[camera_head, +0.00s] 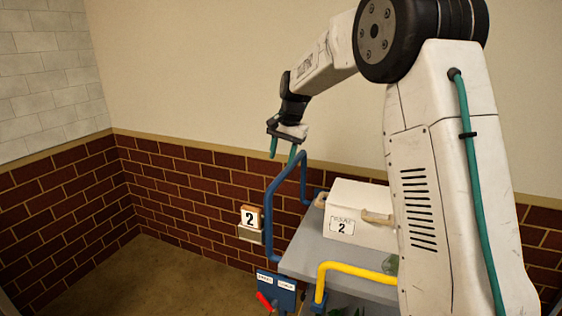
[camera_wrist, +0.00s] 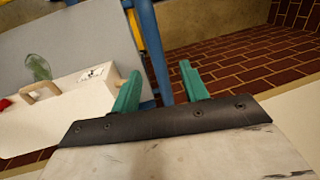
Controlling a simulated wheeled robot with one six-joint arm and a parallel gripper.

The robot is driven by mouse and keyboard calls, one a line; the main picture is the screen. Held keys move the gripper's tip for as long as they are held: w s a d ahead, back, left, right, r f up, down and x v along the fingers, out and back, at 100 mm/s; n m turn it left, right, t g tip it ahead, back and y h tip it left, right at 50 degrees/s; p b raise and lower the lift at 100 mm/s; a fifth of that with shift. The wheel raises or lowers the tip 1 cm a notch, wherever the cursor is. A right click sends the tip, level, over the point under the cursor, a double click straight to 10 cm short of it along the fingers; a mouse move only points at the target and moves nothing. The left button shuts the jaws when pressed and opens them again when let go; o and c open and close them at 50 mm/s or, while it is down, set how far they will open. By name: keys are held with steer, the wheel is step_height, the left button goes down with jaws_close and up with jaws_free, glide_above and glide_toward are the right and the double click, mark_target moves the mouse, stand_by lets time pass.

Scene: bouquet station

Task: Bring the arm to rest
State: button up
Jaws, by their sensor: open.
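My gripper (camera_head: 282,147) is at the end of my raised arm in the head view, above the blue rail of the station and pointing down. Its two teal fingers are apart with nothing between them. In the wrist view the gripper (camera_wrist: 160,88) also shows its fingers spread and empty. Part of the blue rail (camera_wrist: 152,45) is seen beyond them.
A white box (camera_head: 357,212) labelled 2 stands on a grey table (camera_head: 305,262) with a blue rail (camera_head: 270,200) and a yellow rail (camera_head: 355,270). The floor at left (camera_head: 150,275) is clear.

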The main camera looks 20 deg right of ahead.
stand_by(0.4)
steer(key=s+a+n, duration=0.2)
steer(key=s+n, duration=0.1)
steer(key=s, duration=1.2)
steer(key=s+a+r+n+h, duration=0.1)
steer(key=s+a+n, duration=0.1)
steer(key=s, duration=1.3)
steer(key=s+a+r+n, duration=0.1)
steer(key=s+n, duration=0.3)
steer(key=s, duration=1.1)
steer(key=shift+s+a+h, duration=0.25)
steer(key=shift+a+h, duration=0.05)
steer(key=shift+a, duration=0.25)
